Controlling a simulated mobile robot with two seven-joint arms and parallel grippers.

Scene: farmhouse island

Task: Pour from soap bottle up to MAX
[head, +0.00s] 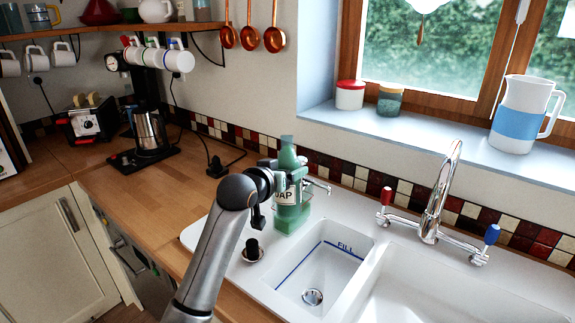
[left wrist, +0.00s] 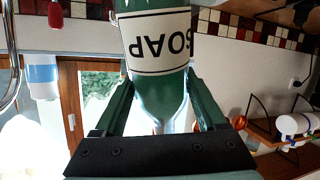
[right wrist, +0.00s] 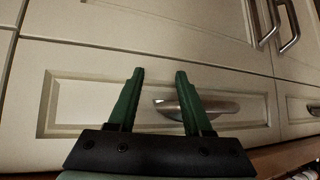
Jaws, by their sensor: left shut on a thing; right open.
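The green soap bottle (head: 291,216), with a white SOAP label, stands upright at the back left of the small sink basin (head: 352,254). I cannot tell whether its base touches the sink top. My left gripper (head: 283,178) is shut on the bottle's upper part, and my arm hides some of the label. In the left wrist view the bottle (left wrist: 158,40) appears upside down between the fingers (left wrist: 158,100). The basin has a blue line marked FILL (head: 345,245); I see no MAX mark. My right gripper (right wrist: 158,75) is open and empty, facing a cream drawer front.
A chrome tap (head: 436,200) with red and blue handles stands behind the sink. A black stopper (head: 252,250) lies left of the small basin. A coffee maker (head: 150,130) is on the wooden counter at left. A white-and-blue jug (head: 520,115) stands on the windowsill.

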